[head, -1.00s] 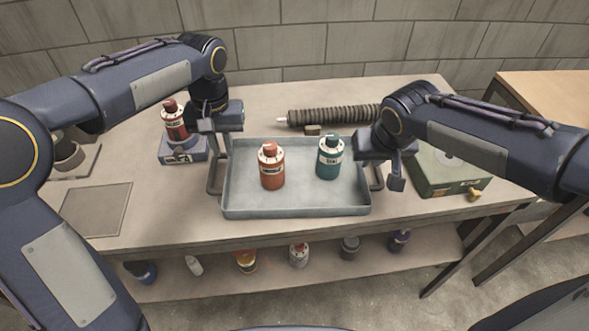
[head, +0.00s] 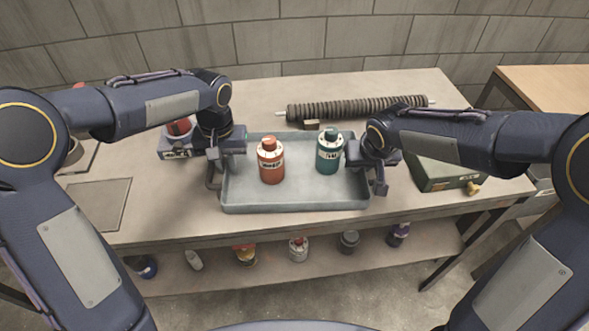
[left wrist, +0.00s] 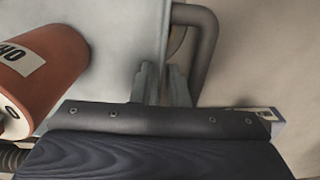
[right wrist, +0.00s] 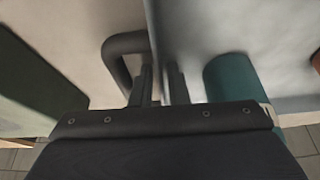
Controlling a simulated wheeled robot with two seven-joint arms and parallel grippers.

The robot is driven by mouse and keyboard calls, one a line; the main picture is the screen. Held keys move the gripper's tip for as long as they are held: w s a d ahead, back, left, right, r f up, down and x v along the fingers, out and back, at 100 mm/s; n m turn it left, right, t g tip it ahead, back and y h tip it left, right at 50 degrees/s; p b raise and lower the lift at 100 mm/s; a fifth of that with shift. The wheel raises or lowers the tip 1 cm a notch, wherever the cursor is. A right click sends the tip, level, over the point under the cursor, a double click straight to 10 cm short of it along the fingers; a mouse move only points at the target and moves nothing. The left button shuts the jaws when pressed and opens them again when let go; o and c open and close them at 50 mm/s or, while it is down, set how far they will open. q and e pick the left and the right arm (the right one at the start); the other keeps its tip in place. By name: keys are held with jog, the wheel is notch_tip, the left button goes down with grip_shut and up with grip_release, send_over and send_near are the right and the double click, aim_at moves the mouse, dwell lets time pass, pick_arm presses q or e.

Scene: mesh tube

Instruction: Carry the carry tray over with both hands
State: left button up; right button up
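The grey carry tray (head: 295,207) rests on the table and holds a red-orange bottle (head: 271,160) and a teal bottle (head: 329,151), both upright. A dark handle stands at each end. The left handle (left wrist: 206,35) shows in the left wrist view, and the right handle (right wrist: 112,60) in the right wrist view. My left gripper (left wrist: 165,82) is at the tray's left end. My right gripper (right wrist: 160,82) is at its right end. Each pair of fingers is close together with a narrow gap, beside a handle and the tray wall. Whether they clasp a handle is hidden.
A ribbed dark tube (head: 355,109) lies behind the tray. A green box (head: 440,178) stands at the right, partly behind my right arm. A blue-grey stand (head: 172,150) is at the left. A square mat (head: 97,204) lies front left. Several bottles stand on the lower shelf.

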pick_arm(q)
jog(key=shift+c, duration=0.3)
pick_arm(e)
jog(key=shift+c, duration=0.3)
pick_arm(q)
grip_shut()
pick_arm(e)
grip_shut()
pick_arm(q)
jog(key=shift+r, duration=0.1)
pick_arm(e)
jog(key=shift+r, duration=0.1)
